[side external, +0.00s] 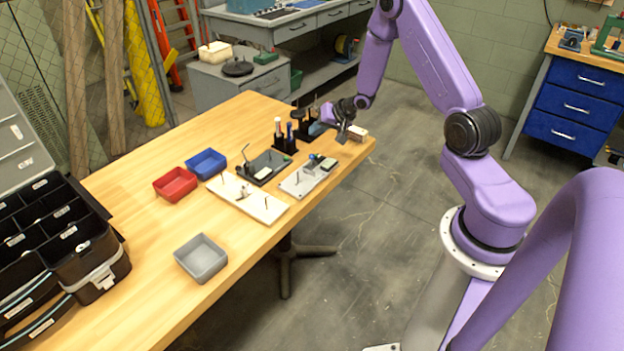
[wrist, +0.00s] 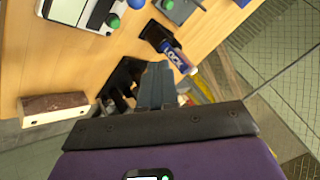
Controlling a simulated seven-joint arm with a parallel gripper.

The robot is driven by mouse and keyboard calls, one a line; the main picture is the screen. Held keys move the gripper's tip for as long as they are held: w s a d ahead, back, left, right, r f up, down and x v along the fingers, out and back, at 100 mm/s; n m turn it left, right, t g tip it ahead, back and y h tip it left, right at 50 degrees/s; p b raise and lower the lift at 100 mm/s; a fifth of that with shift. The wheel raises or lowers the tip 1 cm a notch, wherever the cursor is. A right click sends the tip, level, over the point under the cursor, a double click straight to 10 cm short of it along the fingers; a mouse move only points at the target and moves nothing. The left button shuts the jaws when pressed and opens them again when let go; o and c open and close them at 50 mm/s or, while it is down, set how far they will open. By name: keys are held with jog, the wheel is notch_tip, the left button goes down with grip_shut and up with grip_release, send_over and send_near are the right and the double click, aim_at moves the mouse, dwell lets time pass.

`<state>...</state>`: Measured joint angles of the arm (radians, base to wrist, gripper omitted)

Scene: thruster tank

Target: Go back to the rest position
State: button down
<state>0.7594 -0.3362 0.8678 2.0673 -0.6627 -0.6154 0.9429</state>
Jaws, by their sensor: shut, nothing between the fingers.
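My gripper (side external: 342,134) is over the far right corner of the wooden table (side external: 150,245) in the side external view, close to a row of black holders. Its fingers (wrist: 156,84) are shut and empty in the wrist view, pointing down beside a black holder (wrist: 122,82). A blue and white tube (wrist: 178,58) with lettering stands in another holder near the fingertips. A small wood-and-white block (side external: 357,133) lies beside the gripper; it also shows at the left of the wrist view (wrist: 52,107). I cannot tell whether the fingers touch the holders.
Red (side external: 175,184), blue (side external: 206,164) and grey (side external: 201,258) bins stand on the table. A white board (side external: 247,198), a dark fixture (side external: 265,165) and a grey plate (side external: 303,180) lie mid-table. A black organizer (side external: 60,240) is at the left. Front table surface is partly clear.

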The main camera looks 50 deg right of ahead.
jog(key=s+a+r+n+g, duration=0.1)
jog(key=s+a+r+n, duration=0.25)
jog(key=a, duration=0.35)
jog(key=s+a+r+n+g, duration=0.2)
jog(key=s+a+r+n, duration=0.15)
jog(key=a, duration=0.45)
jog(key=s+a+r+n+g, duration=0.1)
jog(key=s+a+r+n, duration=0.2)
jog(key=a, duration=0.4)
jog(key=s+a+r+n+g, duration=0.1)
jog(key=s+r+n, duration=0.1)
jog(key=s, duration=0.7)
jog(key=s+a+r+n+g, duration=0.2)
jog(key=s+r+n, duration=0.1)
jog(key=s, duration=0.5)
jog(key=s+a+r+n+g, duration=0.1)
jog(key=s+r+n, duration=0.2)
jog(key=s, duration=0.6)
jog(key=shift+s+a+n+g+h, duration=0.15)
jog(key=shift+s+n+g+h, duration=0.2)
jog(key=shift+n, duration=0.75)
